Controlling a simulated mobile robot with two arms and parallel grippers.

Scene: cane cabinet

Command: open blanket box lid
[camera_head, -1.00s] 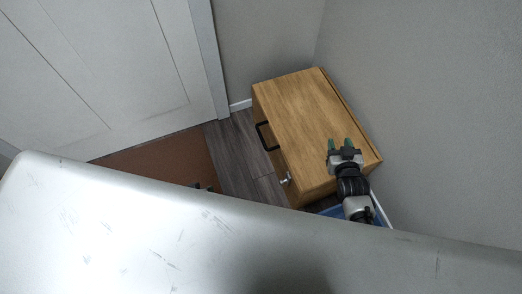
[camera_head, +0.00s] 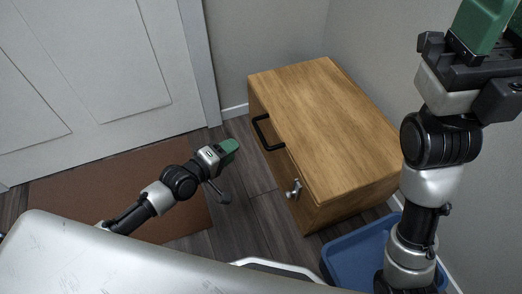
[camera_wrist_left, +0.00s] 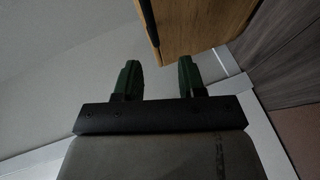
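The blanket box (camera_head: 325,120) is a light wooden chest against the grey wall in the head view, with its flat top lid down. A black bar handle (camera_head: 264,132) is on its front, and a silver latch or knob (camera_head: 295,188) sits further along that front. My left gripper (camera_head: 230,147) is left of the box, apart from the handle. In the left wrist view its two green fingers (camera_wrist_left: 157,78) are spread and empty, with part of the wooden box beyond them. My right gripper (camera_head: 497,25) is at the upper right, close to the camera and partly cut off; its fingers look apart and empty.
A blue bin (camera_head: 352,256) stands beside the near end of the box. A brown mat (camera_head: 110,190) lies before the white door (camera_head: 90,70). Grey wood floor (camera_head: 243,185) lies free between mat and box. Walls close in behind the box.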

